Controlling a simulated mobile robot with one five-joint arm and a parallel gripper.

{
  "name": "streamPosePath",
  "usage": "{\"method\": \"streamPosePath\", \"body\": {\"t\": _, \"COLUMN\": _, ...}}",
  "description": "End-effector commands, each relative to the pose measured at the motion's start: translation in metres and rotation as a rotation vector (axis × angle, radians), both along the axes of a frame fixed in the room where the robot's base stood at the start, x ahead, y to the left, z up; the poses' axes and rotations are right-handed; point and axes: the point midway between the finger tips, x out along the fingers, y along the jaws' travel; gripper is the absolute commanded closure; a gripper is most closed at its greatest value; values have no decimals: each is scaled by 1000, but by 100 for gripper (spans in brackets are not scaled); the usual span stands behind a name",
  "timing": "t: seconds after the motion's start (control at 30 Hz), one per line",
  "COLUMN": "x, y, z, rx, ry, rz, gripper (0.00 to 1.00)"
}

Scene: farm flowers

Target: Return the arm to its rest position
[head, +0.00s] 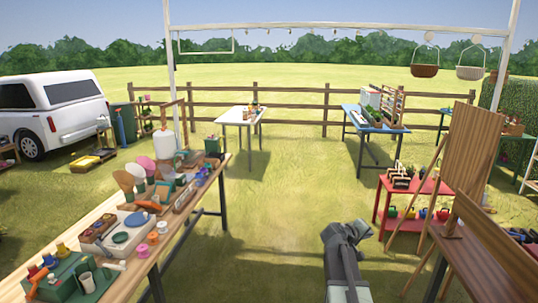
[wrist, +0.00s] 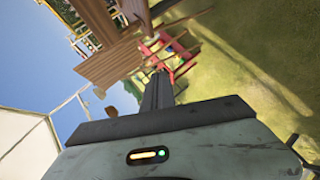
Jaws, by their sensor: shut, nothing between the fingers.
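My gripper (wrist: 157,78) shows in the wrist view as dark fingers pressed together, shut with nothing between them. In the head view my arm's grey end (head: 345,235) rises from the bottom edge, right of centre, over the grass. It is apart from the tables on both sides. The fingertips cannot be made out clearly in the head view.
A long wooden table (head: 120,285) crowded with tools and pots stands at the left. A red shelf (head: 418,187) and a brown wooden bench (head: 490,255) stand at the right. Open grass (head: 280,200) lies between. A white table (head: 236,117) and blue table (head: 360,125) stand farther back.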

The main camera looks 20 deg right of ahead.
Motion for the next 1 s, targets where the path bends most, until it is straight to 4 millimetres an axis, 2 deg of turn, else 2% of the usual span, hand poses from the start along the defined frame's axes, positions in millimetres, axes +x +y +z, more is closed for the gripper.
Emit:
{"method": "streamPosePath", "body": {"t": 0.03, "x": 7, "y": 45, "z": -11, "rx": 59, "ry": -4, "rz": 29, "gripper": 100}}
{"method": "streamPosePath", "body": {"t": 0.13, "x": 12, "y": 130, "z": -37, "rx": 201, "ry": 4, "rz": 65, "gripper": 100}}
{"method": "streamPosePath", "body": {"t": 0.23, "x": 2, "y": 213, "z": -65, "rx": 360, "ry": 36, "rz": 89, "gripper": 100}}
{"method": "streamPosePath", "body": {"t": 0.3, "x": -14, "y": 269, "z": -84, "rx": 480, "ry": 76, "rz": 96, "gripper": 100}}
{"method": "streamPosePath", "body": {"t": 0.4, "x": -49, "y": 339, "z": -109, "rx": 663, "ry": 156, "rz": 85, "gripper": 100}}
{"method": "streamPosePath", "body": {"t": 0.43, "x": -62, "y": 355, "z": -116, "rx": 720, "ry": 183, "rz": 72, "gripper": 100}}
{"method": "streamPosePath", "body": {"t": 0.5, "x": -95, "y": 382, "z": -128, "rx": 855, "ry": 248, "rz": 23, "gripper": 100}}
{"method": "streamPosePath", "body": {"t": 0.63, "x": -133, "y": 418, "z": -135, "rx": 1019, "ry": 350, "rz": -38, "gripper": 100}}
{"method": "streamPosePath", "body": {"t": 0.7, "x": -142, "y": 426, "z": -136, "rx": 1055, "ry": 389, "rz": -60, "gripper": 100}}
{"method": "streamPosePath", "body": {"t": 0.77, "x": -146, "y": 427, "z": -136, "rx": 1059, "ry": 404, "rz": -73, "gripper": 100}}
{"method": "streamPosePath", "body": {"t": 1.0, "x": -146, "y": 426, "z": -136, "rx": 1057, "ry": 404, "rz": -77, "gripper": 100}}
